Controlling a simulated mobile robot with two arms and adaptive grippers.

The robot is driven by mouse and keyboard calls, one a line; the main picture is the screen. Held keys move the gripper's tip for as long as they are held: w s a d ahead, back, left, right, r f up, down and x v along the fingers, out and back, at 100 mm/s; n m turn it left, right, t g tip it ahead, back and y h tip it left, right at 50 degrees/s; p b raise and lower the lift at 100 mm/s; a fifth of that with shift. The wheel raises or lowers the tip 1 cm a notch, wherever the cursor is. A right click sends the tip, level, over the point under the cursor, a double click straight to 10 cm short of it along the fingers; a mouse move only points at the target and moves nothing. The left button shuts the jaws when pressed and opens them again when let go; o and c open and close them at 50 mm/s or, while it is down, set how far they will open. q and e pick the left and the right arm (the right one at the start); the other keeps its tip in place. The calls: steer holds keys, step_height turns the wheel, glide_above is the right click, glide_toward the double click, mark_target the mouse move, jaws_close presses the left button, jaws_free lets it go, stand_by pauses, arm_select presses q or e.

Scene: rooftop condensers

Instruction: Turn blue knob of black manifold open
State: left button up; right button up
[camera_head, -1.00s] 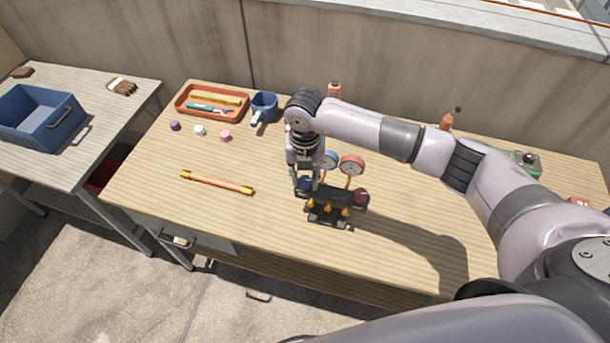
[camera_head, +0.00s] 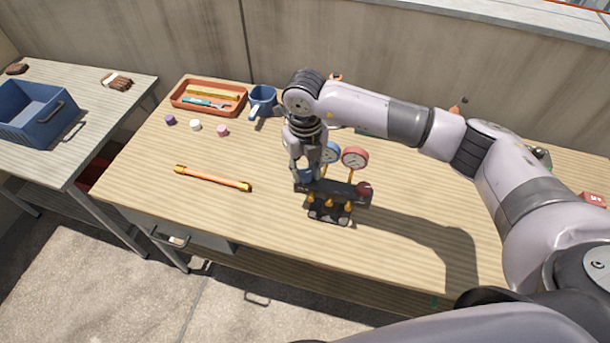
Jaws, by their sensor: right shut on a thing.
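The black manifold (camera_head: 335,191) stands on the wooden table, with a blue gauge (camera_head: 331,152) and a red gauge (camera_head: 355,158) on top and brass fittings along its front. A dark red knob (camera_head: 364,190) is at its right end. The blue knob (camera_head: 306,175) is at its left end and is mostly hidden by my right gripper (camera_head: 306,176). The right gripper points down and is shut on the blue knob. The knob's exact angle cannot be made out. My left gripper is not in view.
An orange tray (camera_head: 208,98) with tools, a blue mug (camera_head: 262,101) and several small caps are at the back left. An orange-yellow rod (camera_head: 212,178) lies left of the manifold. A blue bin (camera_head: 36,115) stands on the side table. The table front is clear.

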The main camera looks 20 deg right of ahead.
mark_target(305, 174)
steer(key=n+b, duration=0.3)
steer(key=b, duration=0.1)
steer(key=n+b, duration=0.1)
steer(key=n, duration=0.1)
steer(key=shift+f+n+b, duration=0.25)
steer(key=shift+n+b, duration=0.05)
steer(key=shift+b, duration=0.1)
steer(key=shift+r+n+b, duration=0.2)
steer(key=shift+n+b, duration=1.7)
steer(key=shift+n, duration=0.2)
steer(key=shift+r, duration=0.1)
steer(key=o, duration=1.2)
steer(key=shift+c, duration=0.2)
step_height(305, 174, up, 12)
